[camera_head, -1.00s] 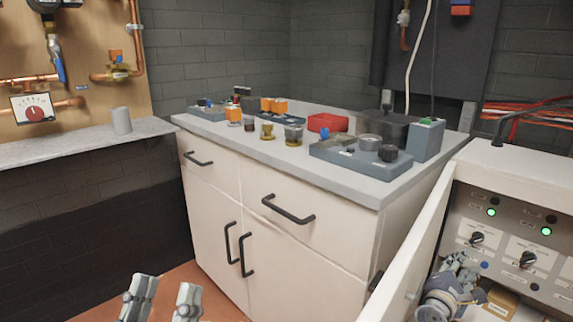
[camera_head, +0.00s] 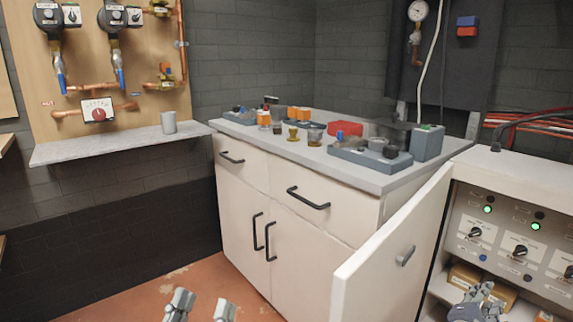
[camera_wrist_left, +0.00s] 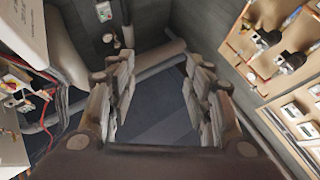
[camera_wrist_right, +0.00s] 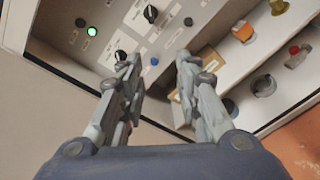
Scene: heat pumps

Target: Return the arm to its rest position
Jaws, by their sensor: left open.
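My left gripper (camera_head: 200,306) shows at the bottom of the head view, low over the floor. Its fingers are spread with nothing between them in the left wrist view (camera_wrist_left: 158,60). My right gripper (camera_head: 480,300) is at the lower right of the head view, in front of the open white control cabinet (camera_head: 520,165). In the right wrist view (camera_wrist_right: 158,62) its fingers are apart and empty, with the cabinet's knob panel (camera_wrist_right: 165,25) and a cardboard box (camera_wrist_right: 195,72) on the shelf behind them. Both arms are mostly out of the head view.
The cabinet's white door (camera_head: 385,255) stands open to the left of my right gripper. A drawer cabinet (camera_head: 290,215) carries several small parts and devices. A stone shelf (camera_head: 120,145) with a grey cup (camera_head: 168,122) juts from the wall. The reddish floor (camera_head: 150,290) at lower left is clear.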

